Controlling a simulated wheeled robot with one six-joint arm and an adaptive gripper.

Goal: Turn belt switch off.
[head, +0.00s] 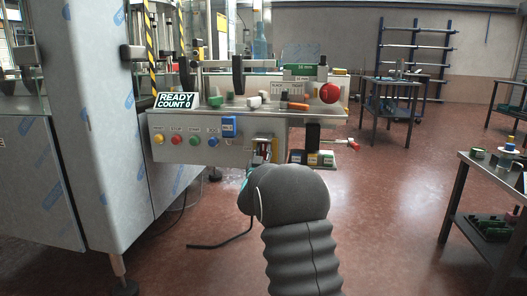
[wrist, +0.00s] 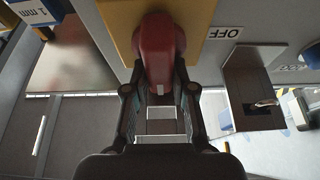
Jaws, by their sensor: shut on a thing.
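The belt switch has a red handle (wrist: 160,55) on a yellow plate (wrist: 197,18) in the wrist view. A white label reading OFF (wrist: 222,33) sits beside the plate, upside down, to the right of the handle. The handle's long side runs down the picture, not towards the label. My gripper (wrist: 160,92) is shut on the red handle, one finger on each side of its lower end. In the head view my arm covers most of the switch, at the right part of the grey control panel (head: 200,152).
The panel carries several push buttons, such as a red one (head: 176,140), and a blue tag (head: 229,127). A grey box bracket (wrist: 250,85) juts out right of the gripper.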

